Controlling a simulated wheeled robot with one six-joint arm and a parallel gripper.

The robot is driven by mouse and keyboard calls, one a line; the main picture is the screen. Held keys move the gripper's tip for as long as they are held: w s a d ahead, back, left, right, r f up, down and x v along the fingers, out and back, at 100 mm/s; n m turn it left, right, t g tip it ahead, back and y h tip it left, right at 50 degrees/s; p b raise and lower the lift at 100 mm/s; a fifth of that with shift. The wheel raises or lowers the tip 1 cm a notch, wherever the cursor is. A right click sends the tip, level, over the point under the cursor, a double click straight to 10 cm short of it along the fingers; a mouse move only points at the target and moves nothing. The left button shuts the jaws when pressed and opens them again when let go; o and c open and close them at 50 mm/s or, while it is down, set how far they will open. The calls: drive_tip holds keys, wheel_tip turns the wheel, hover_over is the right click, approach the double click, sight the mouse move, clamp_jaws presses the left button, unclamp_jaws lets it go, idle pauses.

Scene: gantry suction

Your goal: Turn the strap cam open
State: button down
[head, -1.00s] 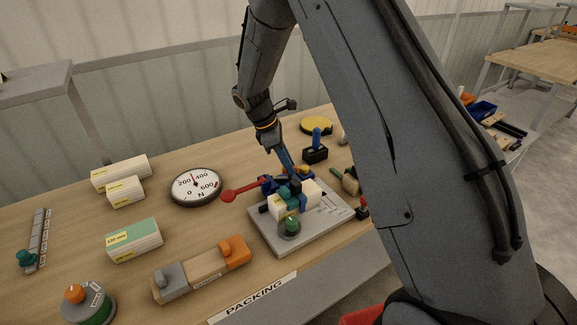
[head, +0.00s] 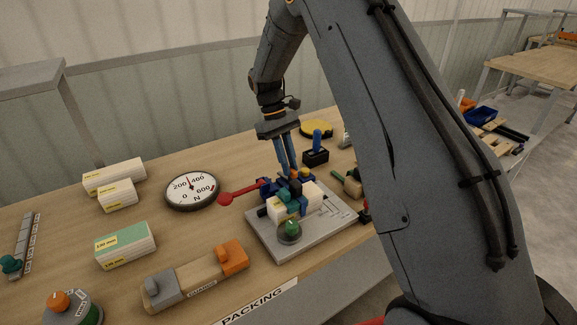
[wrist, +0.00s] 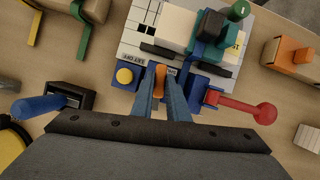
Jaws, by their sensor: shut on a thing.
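On a grey plate (head: 268,246) at the bench's front edge, a white block (head: 312,195) has a teal strap and a dark green knob (head: 290,228) by it. Behind it a blue base (wrist: 205,90) carries a yellow button (wrist: 124,75), an upright orange piece (wrist: 160,78), apparently the strap cam, and a red ball-ended lever (wrist: 245,106). My gripper (wrist: 160,92) is shut on the orange piece, one blue finger on each side. It comes from above; in the head view the fingers largely hide the piece.
A round dial (head: 192,190) stands left of the red lever. A black box with a blue handle (head: 316,154) is close behind my gripper. An orange and grey clamp (head: 200,272) lies front left. White boxes (head: 115,176) are at the left, with bare bench between.

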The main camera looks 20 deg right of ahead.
drive_tip(key=shift+w+m+y, duration=0.1)
drive_tip(key=shift+m+y, duration=0.2)
drive_tip(key=shift+m, duration=0.5)
drive_tip(key=shift+r, duration=0.1)
drive_tip(key=c, duration=1.7)
unclamp_jaws()
drive_tip(key=shift+b+v, duration=1.45)
drive_tip(key=shift+v, duration=2.4)
drive_tip(key=shift+w, duration=0.1)
